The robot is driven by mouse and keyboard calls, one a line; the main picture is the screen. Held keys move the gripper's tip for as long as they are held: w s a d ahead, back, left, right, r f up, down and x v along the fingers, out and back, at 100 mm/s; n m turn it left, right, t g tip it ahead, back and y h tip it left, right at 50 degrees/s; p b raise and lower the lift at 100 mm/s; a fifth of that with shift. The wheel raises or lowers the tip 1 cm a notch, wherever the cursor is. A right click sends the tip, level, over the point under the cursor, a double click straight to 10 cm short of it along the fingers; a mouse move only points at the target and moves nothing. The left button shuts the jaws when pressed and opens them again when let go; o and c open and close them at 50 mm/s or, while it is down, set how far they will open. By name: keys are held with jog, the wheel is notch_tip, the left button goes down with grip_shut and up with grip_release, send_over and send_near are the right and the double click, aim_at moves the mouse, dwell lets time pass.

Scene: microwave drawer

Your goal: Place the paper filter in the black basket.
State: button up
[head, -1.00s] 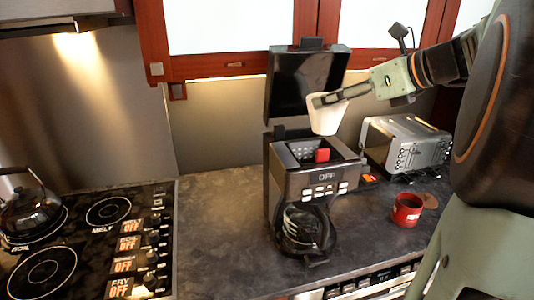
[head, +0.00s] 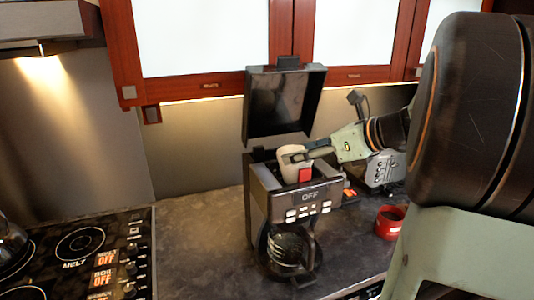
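The white paper filter (head: 289,161) is between the fingers of my gripper (head: 297,156), which is shut on its rim. The filter is at the top opening of the coffee maker (head: 297,198). The black basket (head: 271,179) in that opening is mostly hidden by the filter, and I cannot tell whether the filter touches it. A red part (head: 305,175) shows at the front of the opening. The coffee maker's lid (head: 281,104) stands open behind, and the glass carafe (head: 287,248) sits below.
A silver toaster (head: 385,172) stands behind my arm to the right. A red cup (head: 388,222) is on the counter right of the coffee maker. The stove (head: 80,260) is at the left, with clear counter between it and the coffee maker. Wooden cabinets (head: 220,93) are above.

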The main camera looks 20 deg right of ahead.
jog(key=shift+f, duration=0.2)
jog(key=shift+f, duration=0.1)
jog(key=shift+f+b, duration=0.3)
jog(key=shift+f, duration=0.2)
jog(key=o, duration=0.7)
jog(key=shift+r, duration=0.3)
jog(key=v, duration=1.2)
jog(key=shift+r, duration=0.25)
